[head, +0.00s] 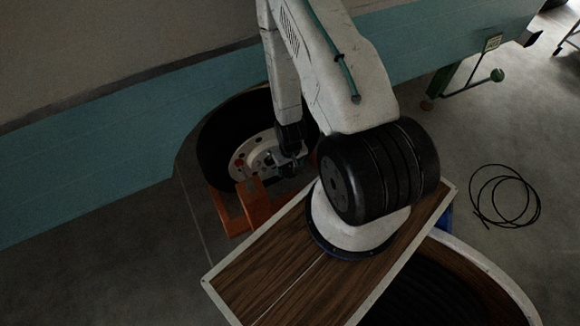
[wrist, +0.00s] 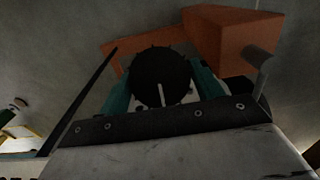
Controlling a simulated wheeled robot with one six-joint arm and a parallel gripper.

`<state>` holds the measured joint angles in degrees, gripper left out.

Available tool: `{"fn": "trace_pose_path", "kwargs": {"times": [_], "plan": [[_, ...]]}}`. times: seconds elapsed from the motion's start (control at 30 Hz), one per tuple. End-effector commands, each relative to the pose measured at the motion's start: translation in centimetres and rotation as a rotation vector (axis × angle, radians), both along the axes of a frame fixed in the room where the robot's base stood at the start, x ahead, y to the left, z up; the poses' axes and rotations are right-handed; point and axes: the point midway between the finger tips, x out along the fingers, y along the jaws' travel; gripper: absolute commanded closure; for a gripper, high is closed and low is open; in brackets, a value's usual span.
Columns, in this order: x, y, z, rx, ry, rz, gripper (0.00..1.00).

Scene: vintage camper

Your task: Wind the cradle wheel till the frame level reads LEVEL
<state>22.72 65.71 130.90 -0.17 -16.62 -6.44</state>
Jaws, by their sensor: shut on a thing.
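A dark, round, notched wheel (wrist: 158,72), apparently the cradle wheel, fills the space between the two teal fingers of my gripper (wrist: 162,92) in the wrist view. My gripper is shut on it. An orange cradle (wrist: 235,38) lies just beyond the wheel; the cradle (head: 237,212) also shows in the head view below the camper's tyre (head: 222,143). In the head view my gripper (head: 288,168) is beside the tyre's pale hub, and the cradle wheel is hidden there.
The teal camper side (head: 110,175) runs along the back. A green stand with a handle (head: 472,88) is at the right. A black cable coil (head: 505,196) lies on the floor. The floor at the right is otherwise mostly clear.

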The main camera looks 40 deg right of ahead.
Motion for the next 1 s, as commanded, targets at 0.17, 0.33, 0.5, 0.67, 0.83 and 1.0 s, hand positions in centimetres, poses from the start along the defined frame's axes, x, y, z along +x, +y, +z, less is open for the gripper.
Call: {"fn": "trace_pose_path", "kwargs": {"times": [0.17, 0.33, 0.5, 0.67, 0.83, 1.0], "plan": [[-0.03, -0.05, 0.02, 0.013, -0.004, -0.025, 0.58], [-0.06, -0.13, 0.02, 0.050, -0.014, -0.092, 0.58], [-0.13, -0.23, 0.01, 0.113, -0.031, -0.200, 0.57], [-0.20, -0.31, -0.03, 0.184, -0.052, -0.329, 0.57], [-0.27, -0.39, -0.05, 0.262, -0.075, -0.472, 0.57], [-0.32, -0.43, -0.07, 0.340, -0.098, -0.612, 0.57]]}}
